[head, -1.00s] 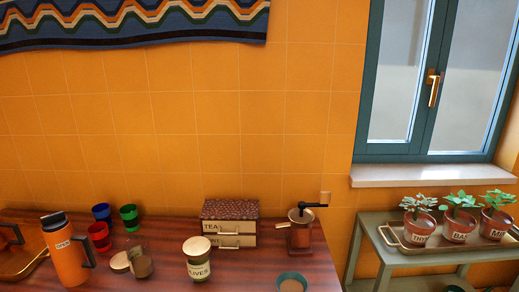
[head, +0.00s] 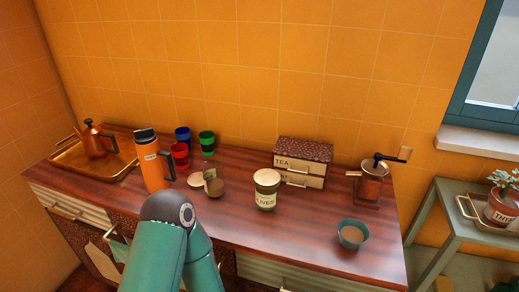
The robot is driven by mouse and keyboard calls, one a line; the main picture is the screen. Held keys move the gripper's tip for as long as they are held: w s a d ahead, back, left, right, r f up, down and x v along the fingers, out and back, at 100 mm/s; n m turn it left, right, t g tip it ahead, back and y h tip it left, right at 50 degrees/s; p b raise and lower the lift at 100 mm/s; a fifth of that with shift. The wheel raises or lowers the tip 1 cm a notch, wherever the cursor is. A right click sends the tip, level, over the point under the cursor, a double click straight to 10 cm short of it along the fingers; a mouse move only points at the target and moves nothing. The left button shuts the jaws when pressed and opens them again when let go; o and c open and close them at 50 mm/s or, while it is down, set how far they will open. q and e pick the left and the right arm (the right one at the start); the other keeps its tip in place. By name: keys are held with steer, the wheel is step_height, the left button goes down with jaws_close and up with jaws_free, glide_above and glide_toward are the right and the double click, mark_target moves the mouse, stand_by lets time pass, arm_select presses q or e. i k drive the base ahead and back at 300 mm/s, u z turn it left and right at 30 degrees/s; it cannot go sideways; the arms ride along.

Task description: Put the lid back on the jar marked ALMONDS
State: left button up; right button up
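A clear open jar (head: 214,185) with brown contents stands on the wooden counter. A round pale lid (head: 195,180) is beside its left side; I cannot tell if they touch. No label can be read on this jar, and no ALMONDS marking shows. A jar with a pale lid on, its label apparently reading OLIVES (head: 266,198), stands to the right. A teal arm of mine rises at the bottom in front of the counter; neither gripper can be seen.
An orange flask (head: 152,165) and red, blue and green cups stand left of the open jar. A TEA drawer box (head: 300,164), a coffee grinder (head: 370,185) and a teal bowl (head: 352,235) are to the right. A kettle sits on a tray (head: 70,158) at far left.

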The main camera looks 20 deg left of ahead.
mark_target(212, 170)
steer(key=z, duration=1.6)
steer(key=i, duration=0.1)
steer(key=u, duration=3.45)
steer(key=i, duration=0.15)
steer(key=z, duration=0.7)
steer(key=k, duration=0.9)
steer(key=u, duration=0.15)
steer(key=i, duration=0.9)
steer(key=z, duration=0.05)
